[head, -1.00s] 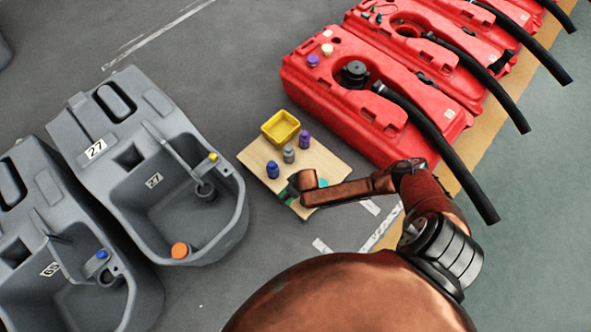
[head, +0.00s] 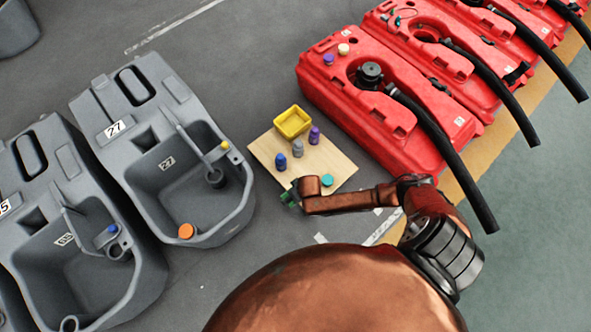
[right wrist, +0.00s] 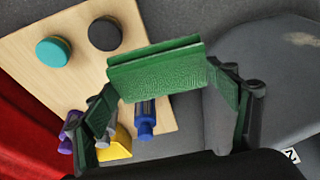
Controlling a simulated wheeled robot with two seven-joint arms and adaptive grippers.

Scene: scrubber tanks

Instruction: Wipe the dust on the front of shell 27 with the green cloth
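Shell 27 (head: 222,226) is a grey, open tub with a "27" label, left of the board in the head view. Its grey wall also shows at the right of the right wrist view (right wrist: 265,75), with a faint brownish smudge of dust (right wrist: 303,39) on it. My right gripper (head: 289,196) is just off the board's near corner, apart from the shell. In the right wrist view the green cloth (right wrist: 155,70) spans between its fingers (right wrist: 168,100), and they are shut on it. My left gripper is in neither view.
A wooden board (head: 335,165) holds a yellow bin (head: 293,122), several small bottles and a teal disc (head: 327,180). Red tanks (head: 385,125) with black hoses stand at right. Another grey shell (head: 75,270) stands at left. Bare floor separates shell 27 from the board.

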